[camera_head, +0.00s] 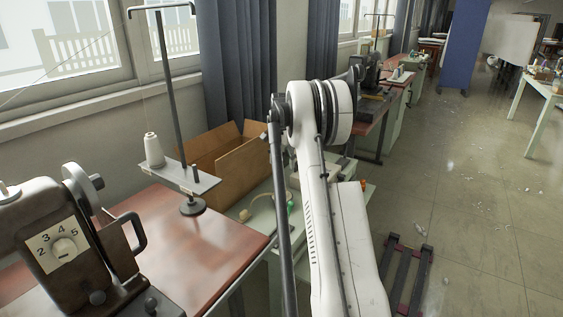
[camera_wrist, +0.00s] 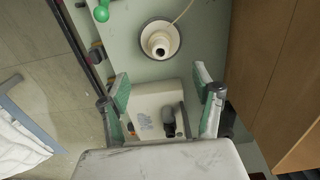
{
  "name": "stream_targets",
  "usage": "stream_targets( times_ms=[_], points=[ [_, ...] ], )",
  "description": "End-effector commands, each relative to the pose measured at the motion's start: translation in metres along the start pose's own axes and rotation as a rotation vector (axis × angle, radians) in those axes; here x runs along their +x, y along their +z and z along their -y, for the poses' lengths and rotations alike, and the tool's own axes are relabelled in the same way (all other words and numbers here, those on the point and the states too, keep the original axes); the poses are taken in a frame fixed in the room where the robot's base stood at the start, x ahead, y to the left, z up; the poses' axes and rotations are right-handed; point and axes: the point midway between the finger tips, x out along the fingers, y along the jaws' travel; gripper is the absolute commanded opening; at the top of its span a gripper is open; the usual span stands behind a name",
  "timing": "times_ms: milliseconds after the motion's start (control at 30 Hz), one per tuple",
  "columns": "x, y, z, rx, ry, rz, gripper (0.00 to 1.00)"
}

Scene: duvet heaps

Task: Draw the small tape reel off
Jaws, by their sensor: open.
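I cannot clearly pick out a small tape reel in either view. In the wrist view a round cream piece (camera_wrist: 160,42) with a dark-rimmed base and a dark centre hole lies on a pale green surface (camera_wrist: 125,55), with a thin cord running from it. My gripper (camera_wrist: 161,80) is open and empty, its green-padded fingers spread to either side. The cream piece is ahead of the fingertips, apart from them. A cream block (camera_wrist: 158,97) with a dark knob shows between the fingers. In the head view my arm hides the gripper.
A sewing machine (camera_head: 60,240) and a stand with a thread cone (camera_head: 153,150) are at left. A green ball-like piece (camera_wrist: 101,14) is at the wrist view's upper left.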

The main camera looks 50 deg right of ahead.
Motion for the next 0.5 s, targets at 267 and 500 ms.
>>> stream_targets(
  times_ms=[267, 500],
  points=[
    [0.04, 0.001, 0.0, -0.001, 0.0, 0.0, 0.63],
    [0.081, 0.001, 0.001, -0.002, 0.0, -0.001, 0.63]
  ],
)
